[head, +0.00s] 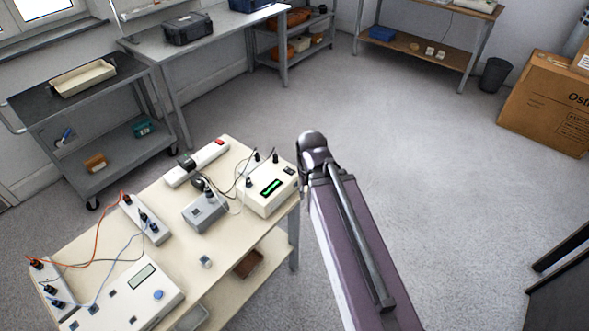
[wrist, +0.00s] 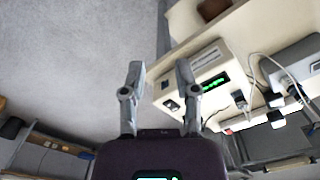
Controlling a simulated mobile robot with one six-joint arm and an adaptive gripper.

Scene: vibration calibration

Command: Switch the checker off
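A cream box with a lit green display (head: 270,188), which looks like the checker, sits at the right end of the cream table (head: 165,205). A small dark switch (head: 289,171) is on its top near the right corner. In the wrist view the box (wrist: 222,60) is turned around, with its green display (wrist: 213,84) lit and a dark switch (wrist: 170,104) near its corner. My gripper (wrist: 158,68) is open and empty, its two fingers spread apart. The right finger overlaps the box in the picture; I cannot tell if it touches. In the head view my arm hides the fingers.
A grey box (head: 205,212) with cables stands left of the checker. A white power strip (head: 197,163) with a red switch lies behind. A larger box with a blue knob (head: 158,295) is at the table's front left. Open floor lies to the right.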

